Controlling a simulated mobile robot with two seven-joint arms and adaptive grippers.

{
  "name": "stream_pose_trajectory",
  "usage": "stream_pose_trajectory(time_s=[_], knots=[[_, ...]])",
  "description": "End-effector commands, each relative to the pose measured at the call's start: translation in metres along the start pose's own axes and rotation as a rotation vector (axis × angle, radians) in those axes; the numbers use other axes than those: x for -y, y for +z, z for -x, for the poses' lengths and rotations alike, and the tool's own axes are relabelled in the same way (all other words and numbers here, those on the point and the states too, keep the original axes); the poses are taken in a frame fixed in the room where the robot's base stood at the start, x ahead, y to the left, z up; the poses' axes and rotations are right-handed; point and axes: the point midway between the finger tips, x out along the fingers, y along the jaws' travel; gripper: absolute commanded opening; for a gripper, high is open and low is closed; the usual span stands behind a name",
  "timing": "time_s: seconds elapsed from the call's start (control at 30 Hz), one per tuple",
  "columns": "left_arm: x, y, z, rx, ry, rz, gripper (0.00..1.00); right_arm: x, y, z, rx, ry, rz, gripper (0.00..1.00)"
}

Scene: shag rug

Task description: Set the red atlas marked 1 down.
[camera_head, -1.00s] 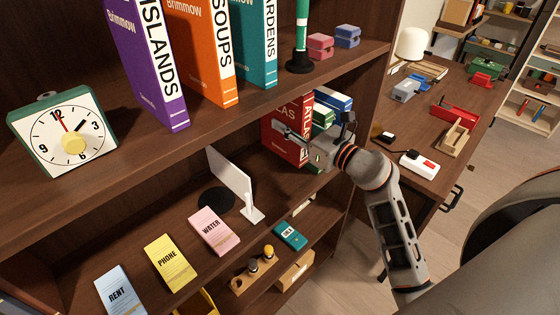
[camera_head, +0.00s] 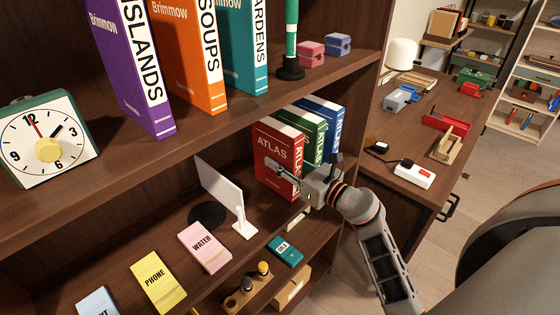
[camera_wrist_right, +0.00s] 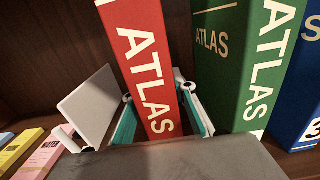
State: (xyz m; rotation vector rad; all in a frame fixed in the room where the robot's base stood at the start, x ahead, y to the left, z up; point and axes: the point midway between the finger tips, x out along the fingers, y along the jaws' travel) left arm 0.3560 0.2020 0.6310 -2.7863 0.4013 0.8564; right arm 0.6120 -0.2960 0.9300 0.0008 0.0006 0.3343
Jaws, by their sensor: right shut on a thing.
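The red atlas (camera_head: 278,150) is upright at the left end of a short row on the middle shelf, left of a green atlas (camera_head: 312,128) and a blue atlas (camera_head: 330,118). My right gripper (camera_head: 286,174) is shut on its lower spine. In the right wrist view the red atlas (camera_wrist_right: 143,50) fills the space between the fingers (camera_wrist_right: 162,112), slightly tilted in the picture, close beside the green atlas (camera_wrist_right: 220,70). Its lower end is hidden by the gripper, so I cannot tell whether it touches the shelf. My left gripper is not in view.
The upper shelf edge (camera_head: 200,135) runs above the arm. A side desk (camera_head: 400,120) is at right.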

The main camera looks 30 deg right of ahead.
Motion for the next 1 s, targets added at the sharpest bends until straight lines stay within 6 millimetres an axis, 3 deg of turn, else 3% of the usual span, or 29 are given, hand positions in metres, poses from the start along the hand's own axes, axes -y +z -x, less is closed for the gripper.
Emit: stream_pose_trajectory(time_s=[0.13,0.17,0.2,0.63,0.77,1.0], knots=[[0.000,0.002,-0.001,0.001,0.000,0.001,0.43,0.000,-0.002,0.000,0.003,0.000,0.002,0.00],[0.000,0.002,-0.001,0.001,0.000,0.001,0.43,0.000,-0.003,0.000,-0.001,0.000,0.001,0.34],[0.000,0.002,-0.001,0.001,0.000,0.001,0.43,0.000,-0.003,0.000,0.000,0.000,0.001,0.43],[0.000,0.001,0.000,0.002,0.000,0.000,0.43,0.000,0.001,0.002,-0.001,0.000,0.000,0.43],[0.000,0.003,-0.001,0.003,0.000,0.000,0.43,0.001,-0.002,0.019,-0.004,-0.001,0.002,0.43],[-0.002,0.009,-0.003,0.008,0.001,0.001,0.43,0.000,-0.003,0.069,-0.006,0.000,0.002,0.43]])
